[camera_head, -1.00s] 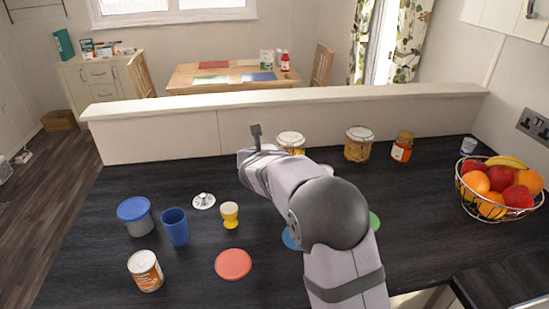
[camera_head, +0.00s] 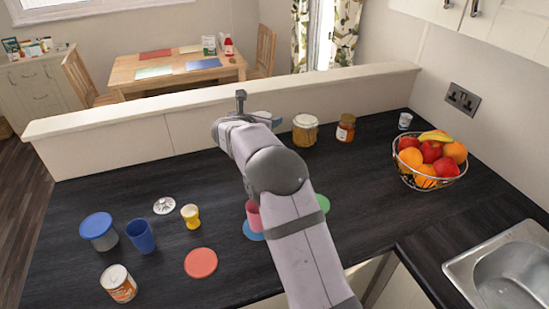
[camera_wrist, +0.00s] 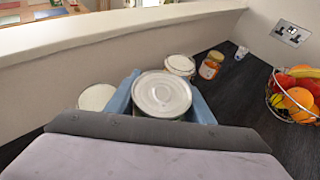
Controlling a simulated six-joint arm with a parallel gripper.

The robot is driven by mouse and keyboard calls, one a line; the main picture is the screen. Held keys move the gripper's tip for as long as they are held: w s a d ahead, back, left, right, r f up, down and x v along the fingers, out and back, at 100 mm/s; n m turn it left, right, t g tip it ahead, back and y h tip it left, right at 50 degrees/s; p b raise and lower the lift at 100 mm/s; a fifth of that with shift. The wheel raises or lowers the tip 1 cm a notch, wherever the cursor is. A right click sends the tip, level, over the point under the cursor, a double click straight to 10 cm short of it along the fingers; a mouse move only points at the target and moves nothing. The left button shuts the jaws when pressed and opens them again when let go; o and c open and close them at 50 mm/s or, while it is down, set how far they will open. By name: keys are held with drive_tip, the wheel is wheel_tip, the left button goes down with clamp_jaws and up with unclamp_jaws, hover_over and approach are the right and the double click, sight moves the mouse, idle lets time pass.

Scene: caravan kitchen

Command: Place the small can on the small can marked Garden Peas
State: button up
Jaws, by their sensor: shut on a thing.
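My gripper (camera_wrist: 163,97) is shut on a small can (camera_wrist: 162,92), with a blue finger on each side. In the head view my gripper (camera_head: 264,119) is beyond my arm near the low wall, and the held can is hidden. Another can (camera_head: 119,284), white and orange with a pale top, stands upright at the front left of the counter. Its wording is too small to read, and I see no legible Garden Peas label.
A lidded jar (camera_head: 305,131) and an orange jar (camera_head: 345,128) stand by the low wall (camera_head: 205,134). A blue-lidded tub (camera_head: 98,230), blue cup (camera_head: 141,237), yellow egg cup (camera_head: 191,217), red disc (camera_head: 201,263) and pink cup (camera_head: 253,216) occupy the counter. A fruit basket (camera_head: 428,165) stands right.

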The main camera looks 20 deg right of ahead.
drive_tip(key=s+d+r+m+g+h, duration=0.2)
drive_tip(key=s+d, duration=0.2)
wheel_tip(320, 180, down, 10)
drive_tip(key=p, duration=0.2)
drive_tip(key=shift+w+a+f, duration=0.2)
drive_tip(key=shift+w+f, duration=0.05)
drive_tip(key=shift+w, duration=0.05)
idle(0.4)
drive_tip(key=shift+f, duration=0.1)
drive_tip(key=shift+f, duration=0.15)
drive_tip(key=o, duration=1.2)
